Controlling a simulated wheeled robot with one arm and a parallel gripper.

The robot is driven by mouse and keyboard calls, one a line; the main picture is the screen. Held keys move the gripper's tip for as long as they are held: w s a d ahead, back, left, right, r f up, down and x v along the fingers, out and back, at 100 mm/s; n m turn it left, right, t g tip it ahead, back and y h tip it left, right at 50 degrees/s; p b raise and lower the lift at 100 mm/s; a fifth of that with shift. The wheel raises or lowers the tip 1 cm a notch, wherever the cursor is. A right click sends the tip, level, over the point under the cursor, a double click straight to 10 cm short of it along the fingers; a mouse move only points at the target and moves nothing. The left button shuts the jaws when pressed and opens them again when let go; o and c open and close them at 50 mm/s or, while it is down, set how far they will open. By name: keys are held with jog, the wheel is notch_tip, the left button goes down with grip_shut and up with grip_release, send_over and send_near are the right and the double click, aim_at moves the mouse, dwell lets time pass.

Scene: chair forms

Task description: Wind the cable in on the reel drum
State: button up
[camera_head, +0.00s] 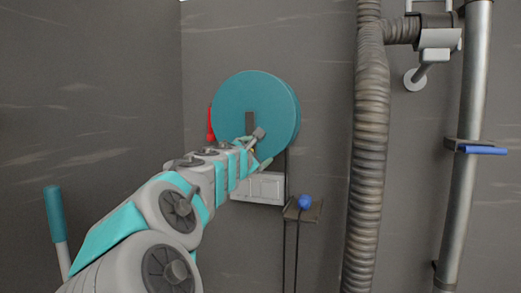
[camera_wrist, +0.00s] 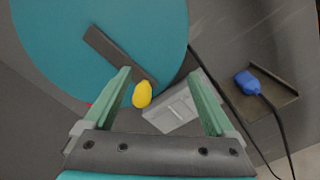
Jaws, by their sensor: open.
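The reel drum is a large teal disc (camera_head: 255,105) on the grey wall; it fills the upper left of the wrist view (camera_wrist: 60,45). A dark crank bar (camera_wrist: 112,50) runs across its face, and its upper part shows in the head view (camera_head: 250,121). A yellow knob (camera_wrist: 142,95) is at the bar's lower end. My gripper (camera_wrist: 160,75) is open, with the knob between its fingers in the picture, nearer the left one; contact is not visible. In the head view my gripper (camera_head: 256,151) is before the drum's lower part. The black cable (camera_head: 284,240) hangs below the drum.
A blue plug (camera_head: 305,202) rests on a small bracket (camera_head: 292,213), also seen in the wrist view (camera_wrist: 247,82). A white box (camera_head: 262,188) is under the drum. A red part (camera_head: 210,124) is at its left. A ribbed hose (camera_head: 370,150) and metal pipe (camera_head: 466,130) stand right.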

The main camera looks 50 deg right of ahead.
jog(key=shift+p+v, duration=0.4)
jog(key=shift+v, duration=2.55)
